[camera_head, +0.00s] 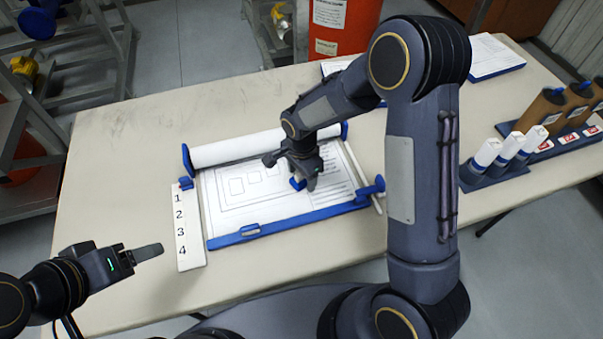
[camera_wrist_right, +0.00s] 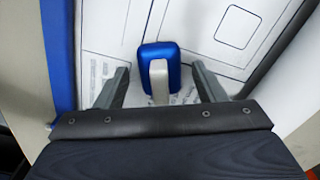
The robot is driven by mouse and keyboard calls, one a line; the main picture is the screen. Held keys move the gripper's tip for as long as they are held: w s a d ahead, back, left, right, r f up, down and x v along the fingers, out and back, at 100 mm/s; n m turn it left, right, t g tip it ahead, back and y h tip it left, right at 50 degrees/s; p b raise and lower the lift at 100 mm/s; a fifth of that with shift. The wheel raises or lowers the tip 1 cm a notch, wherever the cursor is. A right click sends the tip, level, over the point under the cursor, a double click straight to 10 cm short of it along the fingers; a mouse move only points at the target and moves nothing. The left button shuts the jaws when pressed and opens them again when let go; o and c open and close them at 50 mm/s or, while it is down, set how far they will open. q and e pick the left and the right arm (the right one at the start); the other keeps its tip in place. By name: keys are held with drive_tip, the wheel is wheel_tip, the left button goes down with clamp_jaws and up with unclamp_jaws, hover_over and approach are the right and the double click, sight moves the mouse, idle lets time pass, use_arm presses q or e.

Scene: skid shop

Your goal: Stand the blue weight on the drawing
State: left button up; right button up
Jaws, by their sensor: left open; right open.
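The blue weight (camera_head: 296,184) is on the drawing (camera_head: 240,186), largely hidden under my right gripper in the head view. In the right wrist view the weight (camera_wrist_right: 160,54) shows as a rounded blue block with a pale grey handle. It appears to stand on the paper. My right gripper (camera_head: 308,176) is open, with one finger on each side of the weight and a visible gap to each in the wrist view (camera_wrist_right: 161,80). My left gripper (camera_head: 148,253) is at the table's front left, away from the drawing, and holds nothing.
The drawing lies on a blue-edged board with a paper roll (camera_head: 262,146) at its back. A strip numbered 1 to 4 (camera_head: 187,228) lies at its left. Blue-capped white bottles (camera_head: 510,150) and brown bottles (camera_head: 545,108) stand at the right. Free table lies left of the board.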

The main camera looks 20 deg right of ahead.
wheel_tip(320, 180, up, 12)
drive_tip(key=s+d+r+n+t+y, duration=0.25)
drive_tip(key=s+d+r+n, duration=0.25)
drive_tip(key=s+d+r, duration=0.4)
drive_tip(key=s+a+n+t+y, duration=0.1)
drive_tip(key=s+n+t, duration=0.2)
drive_tip(key=s, duration=1)
drive_tip(key=n, duration=0.3)
drive_tip(key=shift+a+r+n+p, duration=0.15)
drive_tip(key=shift+a+n+p, duration=0.1)
drive_tip(key=shift+n+p, duration=0.05)
idle(1.0)
